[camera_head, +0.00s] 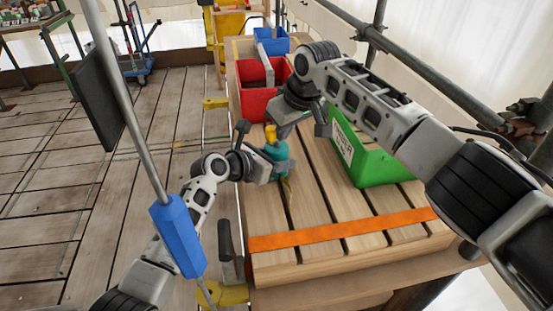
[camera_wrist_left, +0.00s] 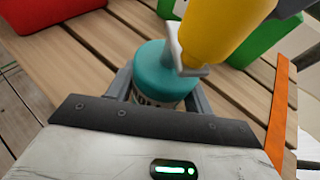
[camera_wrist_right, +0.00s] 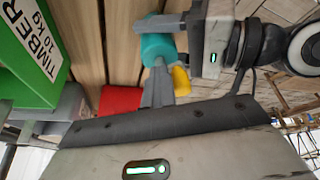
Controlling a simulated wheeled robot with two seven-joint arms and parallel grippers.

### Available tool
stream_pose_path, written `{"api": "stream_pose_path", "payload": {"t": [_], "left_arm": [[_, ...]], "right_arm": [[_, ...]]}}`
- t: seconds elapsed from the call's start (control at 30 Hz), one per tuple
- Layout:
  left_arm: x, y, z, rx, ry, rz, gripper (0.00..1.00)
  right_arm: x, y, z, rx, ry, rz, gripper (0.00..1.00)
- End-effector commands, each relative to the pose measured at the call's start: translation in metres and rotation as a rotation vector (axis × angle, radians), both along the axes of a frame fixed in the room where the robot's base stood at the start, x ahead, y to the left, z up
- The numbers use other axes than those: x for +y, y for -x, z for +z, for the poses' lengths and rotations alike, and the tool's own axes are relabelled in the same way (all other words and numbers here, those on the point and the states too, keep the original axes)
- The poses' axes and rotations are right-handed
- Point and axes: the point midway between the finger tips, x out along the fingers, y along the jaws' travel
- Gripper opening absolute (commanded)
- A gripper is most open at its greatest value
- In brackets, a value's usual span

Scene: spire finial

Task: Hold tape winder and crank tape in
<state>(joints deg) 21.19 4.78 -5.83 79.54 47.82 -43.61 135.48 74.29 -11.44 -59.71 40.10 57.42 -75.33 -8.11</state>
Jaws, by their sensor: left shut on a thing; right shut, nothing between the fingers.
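The tape winder is a teal round body (camera_head: 279,152) with a yellow crank handle (camera_head: 270,134), above the slatted worktop. My left gripper (camera_head: 270,165) is shut on the teal body; the left wrist view shows its fingers on both sides of the body (camera_wrist_left: 163,75). There the yellow handle (camera_wrist_left: 215,30) stands on a grey crank arm (camera_wrist_left: 184,62) over the body. My right gripper (camera_wrist_right: 158,88) is shut and empty beside the yellow handle (camera_wrist_right: 181,80); I cannot tell whether they touch. A thin yellowish strip (camera_head: 287,190) shows below the winder, possibly tape.
A green bin (camera_head: 375,160) marked TIMBER stands right of the winder. A red bin (camera_head: 264,92) and a blue bin (camera_head: 271,42) stand behind. An orange strip (camera_head: 340,231) crosses the worktop's near end. A rod with a blue sleeve (camera_head: 178,237) rises at left.

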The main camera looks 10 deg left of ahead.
Motion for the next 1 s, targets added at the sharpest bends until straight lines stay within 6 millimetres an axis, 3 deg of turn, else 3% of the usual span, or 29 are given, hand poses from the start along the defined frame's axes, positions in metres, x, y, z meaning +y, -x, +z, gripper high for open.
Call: {"api": "stream_pose_path", "payload": {"t": [0.6,1.0], "left_arm": [[0.0,0.0,0.0,0.0,0.0,0.001,0.26],[0.0,0.0,-0.001,0.003,-0.001,0.0,0.26]], "right_arm": [[0.003,0.007,0.001,0.006,-0.004,0.006,0.0],[0.002,0.006,0.031,0.002,-0.004,0.005,0.0]]}}
